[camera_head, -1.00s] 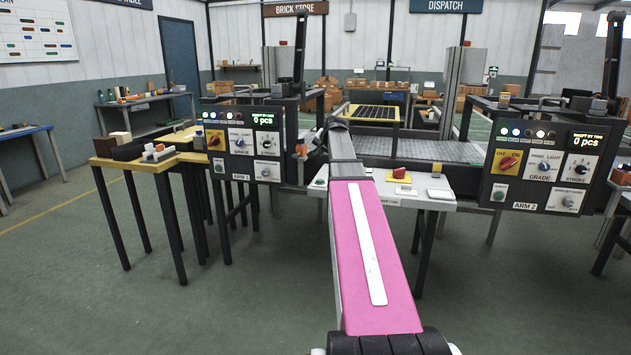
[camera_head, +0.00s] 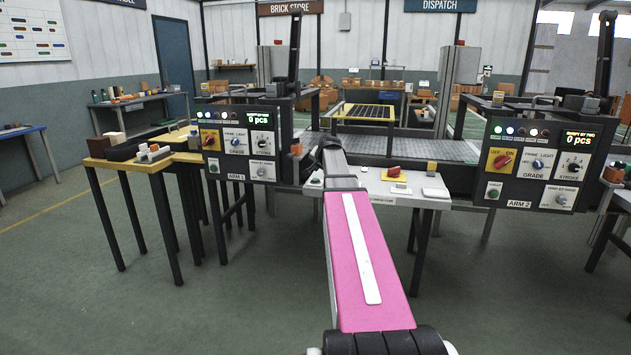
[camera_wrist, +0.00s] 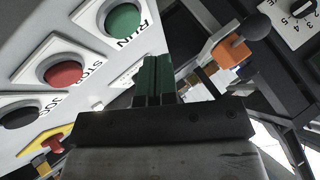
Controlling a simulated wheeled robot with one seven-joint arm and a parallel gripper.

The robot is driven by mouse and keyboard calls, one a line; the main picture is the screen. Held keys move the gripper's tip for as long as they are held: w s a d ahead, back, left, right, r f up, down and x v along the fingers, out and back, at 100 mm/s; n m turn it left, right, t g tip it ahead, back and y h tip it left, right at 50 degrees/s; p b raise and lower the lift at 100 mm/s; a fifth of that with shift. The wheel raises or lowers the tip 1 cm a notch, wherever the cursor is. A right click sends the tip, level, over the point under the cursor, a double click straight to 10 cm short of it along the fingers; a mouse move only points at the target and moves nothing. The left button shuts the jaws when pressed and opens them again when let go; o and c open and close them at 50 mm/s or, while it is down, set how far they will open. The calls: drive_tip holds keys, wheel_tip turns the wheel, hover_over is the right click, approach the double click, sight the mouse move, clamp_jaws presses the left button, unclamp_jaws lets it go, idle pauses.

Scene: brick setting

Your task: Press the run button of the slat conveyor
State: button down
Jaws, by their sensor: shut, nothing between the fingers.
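In the wrist view the green run button (camera_wrist: 122,20) sits on a pale sloped panel (camera_wrist: 90,100) at the top, labelled RUN. The red stop button (camera_wrist: 63,72) and a black jog button (camera_wrist: 20,116) lie in a row to its lower left. My gripper (camera_wrist: 157,58) has its dark green fingers shut together and empty. The fingertips appear just below and right of the run button; I cannot tell the gap, and no contact shows. In the head view the slat conveyor (camera_head: 432,151) lies behind the white table, and my arm hides my gripper.
The ARM 1 panel (camera_head: 238,141) stands left of my arm and the ARM 2 panel (camera_head: 535,162) right. A red switch on a yellow plate (camera_head: 392,172) sits on the white table. In the wrist view an orange block (camera_wrist: 230,50) and a dark ball knob (camera_wrist: 256,26) are right of my fingers.

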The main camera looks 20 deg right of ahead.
sight(316, 180)
drive_tip(key=shift+f, duration=0.85)
drive_tip(key=shift+f, duration=0.15)
idle(1.4)
drive_tip(key=shift+f, duration=0.25)
